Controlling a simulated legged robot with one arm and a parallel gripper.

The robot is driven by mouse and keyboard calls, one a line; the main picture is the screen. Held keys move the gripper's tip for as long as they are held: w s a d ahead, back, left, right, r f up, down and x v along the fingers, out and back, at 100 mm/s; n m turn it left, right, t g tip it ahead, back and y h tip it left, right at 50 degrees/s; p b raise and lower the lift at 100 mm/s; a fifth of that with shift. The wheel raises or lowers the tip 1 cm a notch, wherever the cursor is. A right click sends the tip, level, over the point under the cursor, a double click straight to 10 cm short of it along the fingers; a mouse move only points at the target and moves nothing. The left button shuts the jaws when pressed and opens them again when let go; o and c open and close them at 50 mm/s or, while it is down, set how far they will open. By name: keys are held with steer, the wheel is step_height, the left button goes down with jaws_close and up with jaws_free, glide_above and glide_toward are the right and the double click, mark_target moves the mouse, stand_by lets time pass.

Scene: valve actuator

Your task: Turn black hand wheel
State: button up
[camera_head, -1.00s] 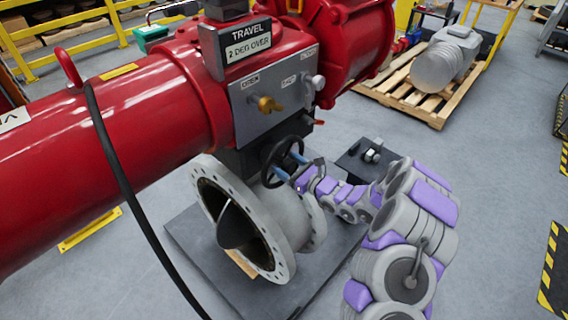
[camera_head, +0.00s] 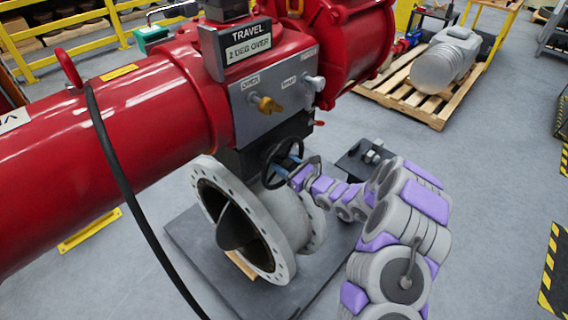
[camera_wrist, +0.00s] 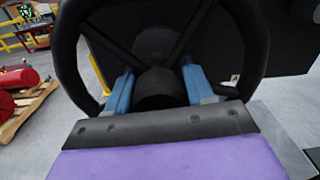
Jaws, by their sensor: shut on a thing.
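The black hand wheel (camera_head: 267,167) sits on the side of the valve, below the grey control panel. In the wrist view its rim (camera_wrist: 67,48) curves around my fingers, with spokes meeting at a dark central hub. My gripper (camera_head: 288,165) reaches it from the lower right. In the wrist view the two blue fingers of my gripper (camera_wrist: 158,90) stand inside the rim, one on each side of the hub, shut on the wheel's middle. The exact finger contact on hub or spokes is partly hidden.
The red actuator (camera_head: 130,118) lies above and left, with a black hose (camera_head: 120,180) hanging down. The grey flanged valve body (camera_head: 285,215) stands just below the wheel on a dark base plate (camera_head: 205,268). A pallet (camera_head: 405,98) bearing a grey machine is behind.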

jaws_close()
steer(key=shift+r+m+p, duration=0.1)
steer(key=shift+m+p, duration=0.4)
steer(key=shift+m, duration=0.2)
steer(key=shift+w+m, duration=0.1)
steer(key=shift+m, duration=0.8)
steer(key=o, duration=0.9)
jaws_free()
steer(key=shift+o, duration=0.2)
steer(key=shift+d, duration=0.1)
steer(key=p+v, duration=0.2)
steer(key=v, duration=1.5)
steer(key=shift+d, duration=0.2)
